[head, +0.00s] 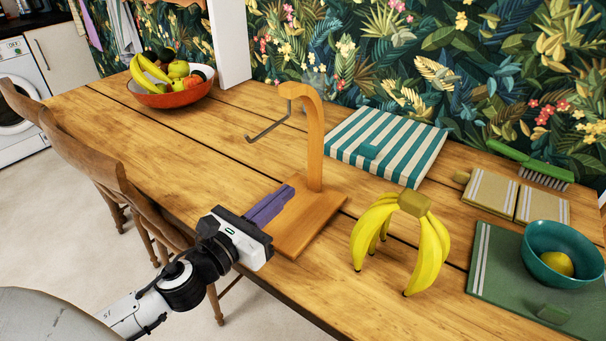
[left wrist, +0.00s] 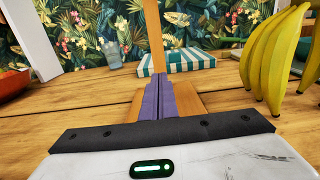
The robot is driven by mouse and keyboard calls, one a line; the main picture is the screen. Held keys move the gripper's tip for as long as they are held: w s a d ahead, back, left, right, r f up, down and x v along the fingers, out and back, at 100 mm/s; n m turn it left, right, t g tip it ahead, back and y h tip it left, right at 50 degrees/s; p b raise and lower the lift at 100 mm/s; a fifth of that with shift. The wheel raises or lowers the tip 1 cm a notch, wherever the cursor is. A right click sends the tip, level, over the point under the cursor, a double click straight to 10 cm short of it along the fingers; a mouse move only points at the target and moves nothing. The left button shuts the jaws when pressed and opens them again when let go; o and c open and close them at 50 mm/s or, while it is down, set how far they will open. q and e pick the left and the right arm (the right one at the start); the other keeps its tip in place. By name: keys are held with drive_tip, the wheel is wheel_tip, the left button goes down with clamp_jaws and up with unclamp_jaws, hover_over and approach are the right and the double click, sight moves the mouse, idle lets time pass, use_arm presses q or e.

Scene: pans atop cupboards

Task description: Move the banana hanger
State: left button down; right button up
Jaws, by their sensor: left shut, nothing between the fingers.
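The wooden banana hanger (head: 315,140) stands upright on the table, with a flat base (head: 310,222) and a metal hook (head: 268,131) pointing left. In the left wrist view its post (left wrist: 154,40) rises straight ahead. A bunch of bananas (head: 430,250) stands on the table right of the hanger, apart from it; it also shows in the left wrist view (left wrist: 275,60). My left gripper (head: 284,193) is shut and empty, its purple fingers over the left part of the base, close to the post. Whether they touch the wood I cannot tell. My right gripper is out of view.
An orange fruit bowl (head: 172,98) stands at the far left. A striped teal and white folded cloth (head: 385,145) lies behind the hanger. A green mat (head: 490,275) with a teal bowl (head: 545,268) is at right. Wooden chairs (head: 95,165) line the near edge.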

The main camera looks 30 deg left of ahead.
sight(312, 169)
use_arm(q)
drive_tip(key=w, duration=0.7)
drive_tip(key=shift+w+d, duration=0.25)
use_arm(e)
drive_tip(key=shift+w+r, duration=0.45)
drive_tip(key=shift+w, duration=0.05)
